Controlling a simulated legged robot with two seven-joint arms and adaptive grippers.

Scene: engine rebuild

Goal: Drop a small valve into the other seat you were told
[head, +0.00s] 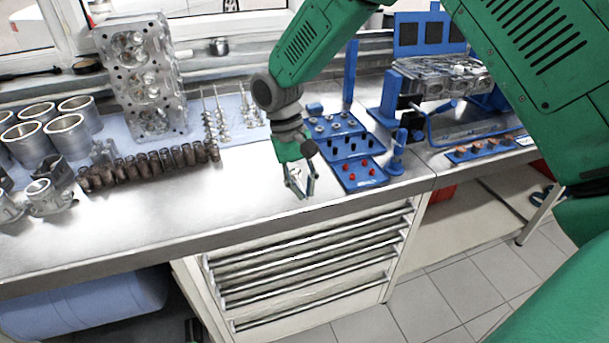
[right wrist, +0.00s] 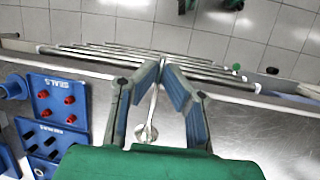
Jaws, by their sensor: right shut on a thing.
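My right gripper (head: 301,190) hangs over the front part of the steel bench, just left of the blue parts tray. In the right wrist view its fingers (right wrist: 165,78) are closed on a small valve (right wrist: 147,131). The valve's thin stem runs between the pads, and its round head is towards the palm. A cylinder head (head: 445,76) lies in a blue stand at the back right, away from the gripper; its seats are too small to make out. Several other valves (head: 214,118) stand upright on the bench. My left gripper is not in view.
The blue tray (head: 362,184) holds red seals and dark and grey parts; its SEALS section (right wrist: 50,85) shows at the wrist. Another cylinder head (head: 138,80), cylinder liners (head: 68,132) and brown cylindrical parts (head: 150,164) stand left. Bench is clear around the gripper, near the front edge.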

